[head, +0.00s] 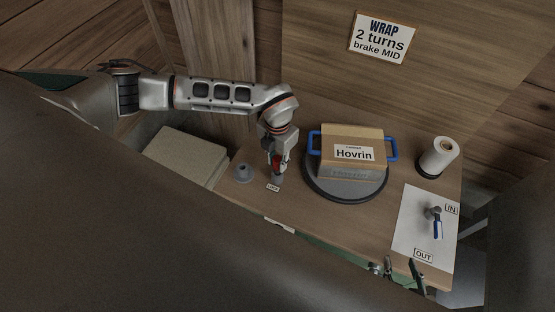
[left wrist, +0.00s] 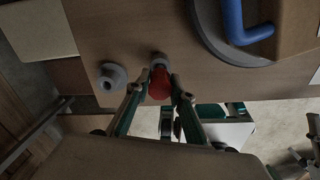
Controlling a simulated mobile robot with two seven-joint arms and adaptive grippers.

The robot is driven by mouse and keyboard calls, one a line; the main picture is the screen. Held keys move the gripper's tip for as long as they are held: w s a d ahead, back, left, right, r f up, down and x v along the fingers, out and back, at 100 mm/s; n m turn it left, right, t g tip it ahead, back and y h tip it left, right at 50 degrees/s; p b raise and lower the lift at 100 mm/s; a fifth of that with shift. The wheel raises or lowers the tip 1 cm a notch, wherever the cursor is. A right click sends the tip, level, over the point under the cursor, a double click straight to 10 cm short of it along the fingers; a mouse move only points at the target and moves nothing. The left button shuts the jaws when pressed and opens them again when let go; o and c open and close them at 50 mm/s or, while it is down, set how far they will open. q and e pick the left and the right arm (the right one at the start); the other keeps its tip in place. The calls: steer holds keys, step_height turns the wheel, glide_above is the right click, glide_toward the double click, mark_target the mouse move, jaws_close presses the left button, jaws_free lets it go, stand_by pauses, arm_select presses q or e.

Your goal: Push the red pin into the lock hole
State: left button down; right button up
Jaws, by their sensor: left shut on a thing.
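My left gripper (head: 277,166) is shut on the red pin (left wrist: 160,84), pointing down over the table. In the left wrist view the pin sits between the two fingertips, its far end at a grey round socket (left wrist: 158,60). In the head view this socket (head: 277,179) is right under the fingers, behind the small LOCK label (head: 273,188). The lock hole itself is hidden, and I cannot tell how deep the pin is. A grey flanged holder (head: 243,173) with an empty hole stands to the left. My right gripper (head: 403,272) is open and empty at the table's front edge.
A Hovrin box (head: 340,140) with blue handles stands on a dark turntable (head: 345,193) close to the right of my left gripper. A white roll (head: 440,157) and a white IN/OUT panel (head: 411,225) with a blue lever (head: 437,227) are further right. A pale box (head: 186,157) is at left.

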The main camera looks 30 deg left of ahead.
mark_target(277, 167)
arm_select(q)
steer(key=shift+f+b, duration=1)
steer(key=shift+f, duration=0.8)
steer(key=c, duration=1.7)
jaws_free()
steer(key=shift+r, duration=0.1)
step_height(277, 167, up, 12)
steer(key=shift+f, duration=0.1)
steer(key=shift+s, duration=0.1)
